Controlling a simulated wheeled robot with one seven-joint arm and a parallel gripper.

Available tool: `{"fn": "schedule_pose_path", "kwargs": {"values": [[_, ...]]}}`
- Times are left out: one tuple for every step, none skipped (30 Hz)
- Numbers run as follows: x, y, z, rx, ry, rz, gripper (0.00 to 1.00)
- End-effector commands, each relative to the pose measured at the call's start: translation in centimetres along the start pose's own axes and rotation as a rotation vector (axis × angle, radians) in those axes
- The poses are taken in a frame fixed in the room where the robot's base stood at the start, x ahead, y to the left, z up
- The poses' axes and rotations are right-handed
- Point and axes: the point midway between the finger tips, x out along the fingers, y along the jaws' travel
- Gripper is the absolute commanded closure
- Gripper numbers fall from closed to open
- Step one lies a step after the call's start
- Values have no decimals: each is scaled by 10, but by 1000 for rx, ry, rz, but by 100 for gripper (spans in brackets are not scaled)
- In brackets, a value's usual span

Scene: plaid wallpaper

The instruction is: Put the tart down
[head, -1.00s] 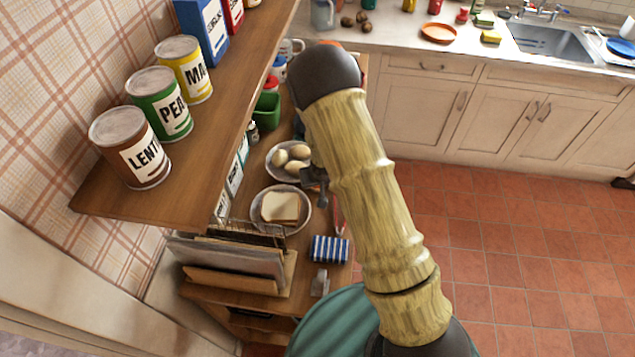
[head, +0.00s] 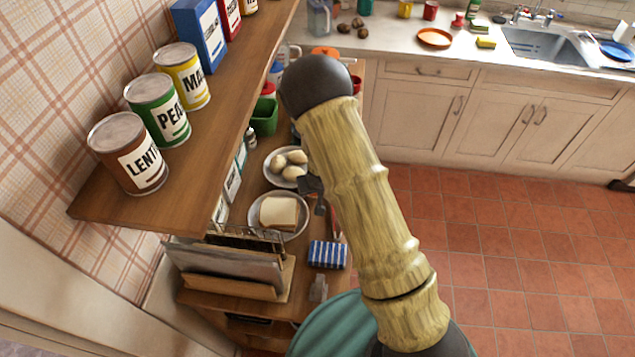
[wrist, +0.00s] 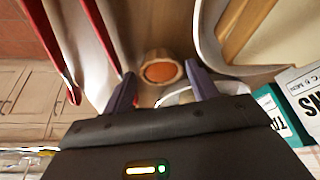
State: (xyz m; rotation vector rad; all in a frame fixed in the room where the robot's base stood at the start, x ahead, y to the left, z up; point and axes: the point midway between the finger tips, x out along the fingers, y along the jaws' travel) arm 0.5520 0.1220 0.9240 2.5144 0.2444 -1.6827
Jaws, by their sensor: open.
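The tart (wrist: 160,73), a small round pastry with an orange filling, is in the wrist view. It sits on the wooden counter just past and between my two fingertips. My gripper (wrist: 157,84) is open, with one dark finger on each side of the tart. I cannot tell whether a finger touches it. In the head view my gripper (head: 312,187) is low over the counter beside the plates, partly hidden behind my arm. The tart is hidden there.
A plate with bread (head: 257,213) and a plate with egg-like items (head: 268,168) stand close by. A striped blue item (head: 327,254) and a rack (head: 285,290) are nearer. The shelf (head: 100,211) with cans overhangs at left. A red-edged white thing (wrist: 92,45) is near the fingers.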

Motion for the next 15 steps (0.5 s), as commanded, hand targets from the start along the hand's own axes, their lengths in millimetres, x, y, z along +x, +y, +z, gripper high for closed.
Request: {"fn": "schedule_pose_path", "kwargs": {"values": [[-4, 0, 0, 2, 3, -1, 42], [-7, 0, 0, 3, 3, -1, 42], [-11, 0, -1, 3, 4, -1, 42], [-15, 0, 0, 3, 4, -1, 42], [-19, 0, 0, 2, 3, -1, 42], [-24, 0, -1, 2, 4, -1, 42], [-28, 0, -1, 3, 4, -1, 42], [-32, 0, -1, 3, 4, -2, 42], [-37, 0, 0, 3, 3, -1, 42], [-41, 0, 0, 3, 4, -1, 42], [-45, 0, 0, 2, 4, -1, 42], [-50, 0, -1, 2, 4, -2, 42], [-54, 0, 0, 2, 3, -1, 42], [-58, 0, -1, 2, 4, -1, 42], [-63, 0, 0, 3, 4, -1, 42]]}}
